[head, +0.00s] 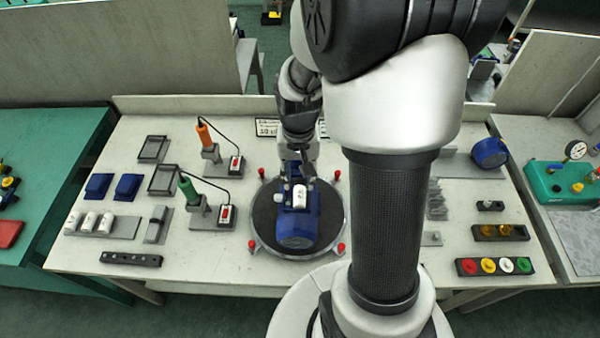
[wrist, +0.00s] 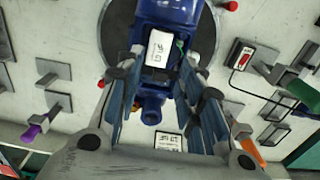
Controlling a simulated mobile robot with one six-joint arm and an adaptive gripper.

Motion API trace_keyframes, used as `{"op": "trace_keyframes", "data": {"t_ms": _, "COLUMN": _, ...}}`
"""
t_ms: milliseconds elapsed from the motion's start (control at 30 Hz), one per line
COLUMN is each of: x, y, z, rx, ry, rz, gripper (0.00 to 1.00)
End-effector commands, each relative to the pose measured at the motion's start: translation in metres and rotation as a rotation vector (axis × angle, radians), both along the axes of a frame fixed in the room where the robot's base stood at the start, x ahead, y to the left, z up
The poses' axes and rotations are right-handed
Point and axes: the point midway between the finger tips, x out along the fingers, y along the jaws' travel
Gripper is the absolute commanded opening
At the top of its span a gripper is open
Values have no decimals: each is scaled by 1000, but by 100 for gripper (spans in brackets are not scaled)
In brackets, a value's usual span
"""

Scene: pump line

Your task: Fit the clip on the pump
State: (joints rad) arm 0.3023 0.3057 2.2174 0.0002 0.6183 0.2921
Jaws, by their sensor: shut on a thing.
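The blue pump (head: 297,232) lies on a round dark turntable (head: 262,215). Whether that part touches the pump is hidden.
Two tool stands with an orange-handled tool (head: 204,134) and a green-handled tool (head: 188,187) stand left of the turntable. White cylinders (head: 90,221) and blue covers (head: 128,186) lie farther left. A button strip (head: 495,267) lies at right. Red knobs ring the turntable.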

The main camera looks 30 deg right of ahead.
Motion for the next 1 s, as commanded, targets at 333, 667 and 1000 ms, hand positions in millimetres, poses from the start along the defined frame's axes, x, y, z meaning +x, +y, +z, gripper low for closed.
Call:
{"op": "trace_keyframes", "data": {"t_ms": 333, "x": 0, "y": 0, "z": -36, "rx": 1, "ry": 1, "rz": 0, "gripper": 27}}
{"op": "trace_keyframes", "data": {"t_ms": 667, "x": 0, "y": 0, "z": -56, "rx": 0, "ry": 0, "rz": 0, "gripper": 27}}
{"op": "trace_keyframes", "data": {"t_ms": 1000, "x": 0, "y": 0, "z": -56, "rx": 0, "ry": 0, "rz": 0, "gripper": 27}}
